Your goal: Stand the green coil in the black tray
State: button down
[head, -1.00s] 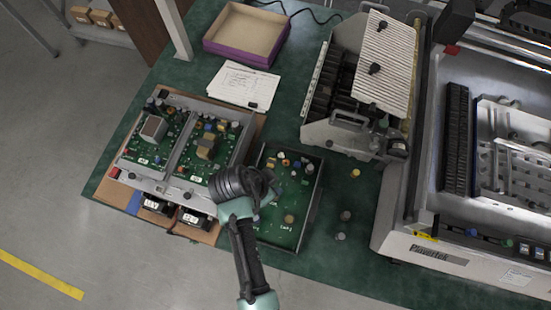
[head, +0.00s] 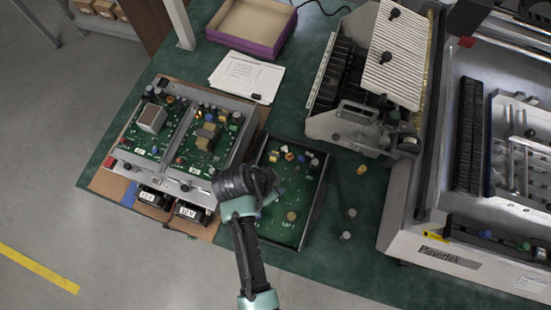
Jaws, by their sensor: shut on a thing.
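My gripper (head: 269,190) is over the left part of the black tray (head: 316,208), seen from above and behind. The dark hand hides most of the fingers. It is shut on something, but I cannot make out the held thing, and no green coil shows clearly. The black tray has thin dark walls and a green circuit board floor with several small parts standing on it, among them a tan round part (head: 291,216) near the front. The hand covers part of the tray's left side.
An open metal chassis with green boards (head: 185,140) stands close on the left. Loose small parts (head: 351,212) lie on the green mat right of the tray. A large machine (head: 440,240) is farther right. Papers (head: 245,76) and a purple-sided box (head: 250,25) lie behind.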

jog(key=shift+f, duration=0.7)
dwell(1.7)
jog(key=c, duration=0.7)
grip_release()
jog(key=c, duration=0.3)
jog(key=shift+r, duration=0.15)
jog(key=shift+r+p, duration=3.35)
jog(key=shift+r, duration=0.05)
